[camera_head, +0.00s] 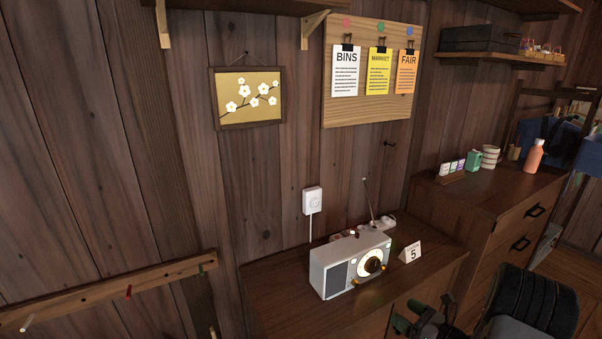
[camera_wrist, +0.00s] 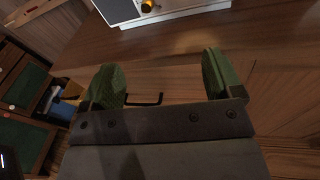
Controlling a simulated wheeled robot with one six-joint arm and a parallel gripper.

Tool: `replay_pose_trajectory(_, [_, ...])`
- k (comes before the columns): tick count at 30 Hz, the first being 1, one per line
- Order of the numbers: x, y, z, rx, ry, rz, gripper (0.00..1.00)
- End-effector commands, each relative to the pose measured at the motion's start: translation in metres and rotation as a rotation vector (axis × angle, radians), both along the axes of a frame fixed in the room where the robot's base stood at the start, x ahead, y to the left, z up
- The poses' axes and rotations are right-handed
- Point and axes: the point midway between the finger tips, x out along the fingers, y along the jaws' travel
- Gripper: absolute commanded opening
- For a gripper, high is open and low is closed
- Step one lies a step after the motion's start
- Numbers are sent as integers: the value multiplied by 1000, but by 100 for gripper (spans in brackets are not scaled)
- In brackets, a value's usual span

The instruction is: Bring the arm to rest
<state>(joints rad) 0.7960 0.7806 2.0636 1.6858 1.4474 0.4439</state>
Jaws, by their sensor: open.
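My gripper (camera_wrist: 160,82) shows in the wrist view with its two green-padded fingers spread wide and nothing between them. In the head view my gripper (camera_head: 422,322) is at the bottom, in front of the low cabinet (camera_head: 290,300) and lower right of the radio. The white radio (camera_head: 345,264) stands on the cabinet top, apart from my gripper. Its lower edge also shows at the top of the wrist view (camera_wrist: 185,14). My dark arm runs to the lower right in the head view.
A card marked 5 (camera_head: 410,252) stands right of the radio. A taller drawer cabinet (camera_head: 490,215) at the right holds an orange bottle (camera_head: 534,155) and cups. A wooden peg rail (camera_head: 120,290) is at the lower left. A pinboard (camera_head: 371,112) hangs on the wall.

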Motion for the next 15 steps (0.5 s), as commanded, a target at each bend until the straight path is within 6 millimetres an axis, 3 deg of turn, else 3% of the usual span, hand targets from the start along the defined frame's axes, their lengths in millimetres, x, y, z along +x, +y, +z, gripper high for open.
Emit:
replay_pose_trajectory(2, [-22, 22, -11, -119, 40, 141, 86])
replay_pose_trajectory(5, [-53, 58, 1, -360, 39, 420, 86])
replay_pose_trajectory(9, [-100, 97, 37, -766, -50, 876, 86])
replay_pose_trajectory(15, [-143, 113, 98, -1317, -275, 1419, 86])
